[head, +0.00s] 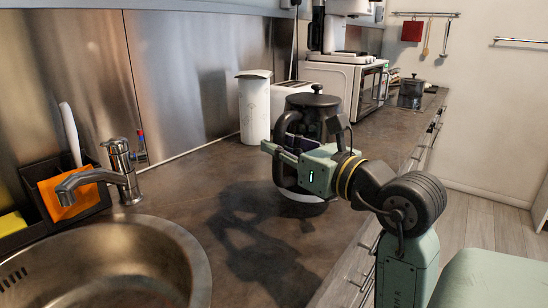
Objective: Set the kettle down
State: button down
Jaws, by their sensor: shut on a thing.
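The kettle (316,108) is dark with a round lid and a black handle on its left side. It looks upright above the middle of the brown counter, partly hidden behind my gripper and wrist. My gripper (280,160) is shut on the kettle at its handle side; the fingertips are partly hidden. A pale rounded base (302,193) shows below the gripper. I cannot tell whether the kettle's bottom touches the counter or hangs just above it.
The counter (215,185) is clear left of the kettle. A metal sink (100,265) and tap (122,165) are at the left. A white canister (254,107) and a white oven (345,82) stand behind.

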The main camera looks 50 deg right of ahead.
jog(key=shift+w+d+f+p, duration=0.15)
jog(key=shift+w+f, duration=0.2)
jog(key=shift+f, duration=0.55)
jog(key=shift+w+a+f+p, duration=0.15)
jog(key=shift+w+f, duration=0.2)
jog(key=shift+f, duration=0.5)
jog(key=shift+d+f, duration=0.1)
jog(key=shift+f, duration=0.15)
jog(key=c, duration=1.5)
grip_release()
jog(key=shift+c, duration=0.2)
jog(key=s+a+b, duration=0.1)
jog(key=s+b, duration=0.1)
jog(key=s, duration=1)
jog(key=shift+a+b, duration=0.15)
jog(key=shift+b, duration=0.25)
